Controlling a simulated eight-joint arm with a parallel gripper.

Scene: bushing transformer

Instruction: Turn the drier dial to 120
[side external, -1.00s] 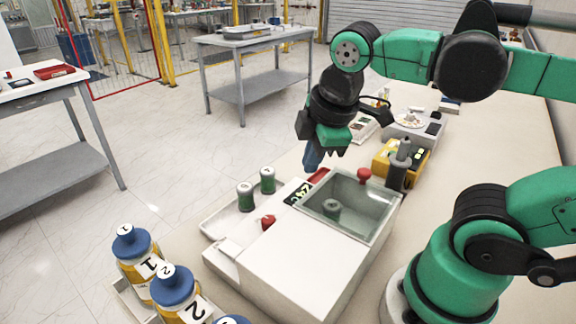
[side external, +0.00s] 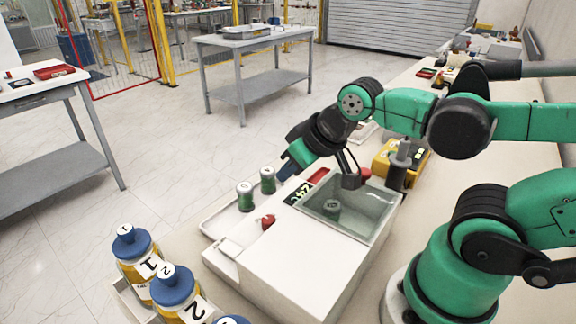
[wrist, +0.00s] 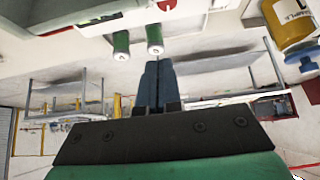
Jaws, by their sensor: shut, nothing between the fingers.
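The drier (side external: 290,265) is a white box with a clear-lidded chamber in its top. A red dial (side external: 267,221) sits on its front side, and a green-lit display (side external: 298,195) is beside it; the digits are too small to read surely. In the wrist view the red dial (wrist: 167,4) is at the top edge, beyond my fingertips. My gripper (side external: 284,173) has blue fingers. It is tilted above the far end of the drier's front, apart from the dial. In the wrist view my gripper (wrist: 157,65) shows its fingers together with nothing between them.
Two green cylinders (side external: 256,188) stand on a white tray just in front of the drier, close to my gripper. Numbered bottles (side external: 155,275) with blue caps stand at the lower left. A yellow device (side external: 401,160) is behind the drier.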

